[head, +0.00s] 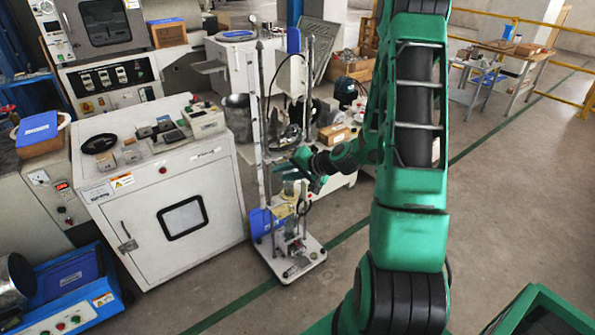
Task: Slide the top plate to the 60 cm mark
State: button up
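The test stand has two upright posts on a white base plate (313,258). Its left post (255,130) carries what looks like a scale; the marks are too small to read, so I cannot locate 60 cm. A small yellowish plate (284,211) sits low between the posts, above a metal fixture. I cannot tell whether it is the top plate; no other sliding plate shows clearly. My gripper (290,171) is at the stand, a little above the yellowish plate, fingers pointing left. Its fingers are small and overlap the stand, so opening and contact are unclear.
A white cabinet (165,180) with small instruments on top stands close left of the stand. A cluttered bench (340,178) is right behind it. A blue machine (65,290) is at lower left. A wooden table (510,48) stands far right. The floor (510,190) at right is open.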

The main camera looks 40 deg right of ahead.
jog(key=w+d+f+m+t+h, duration=0.4)
jog(key=d+m, duration=0.3)
jog(key=d, duration=0.1)
jog(key=x, duration=1)
jog(key=shift+f, duration=0.25)
grip_shut()
jog(key=shift+a+r, duration=0.1)
dwell(0.7)
jog(key=shift+f, duration=0.65)
jog(key=shift+o, duration=0.3)
grip_release()
jog(key=shift+r, duration=0.1)
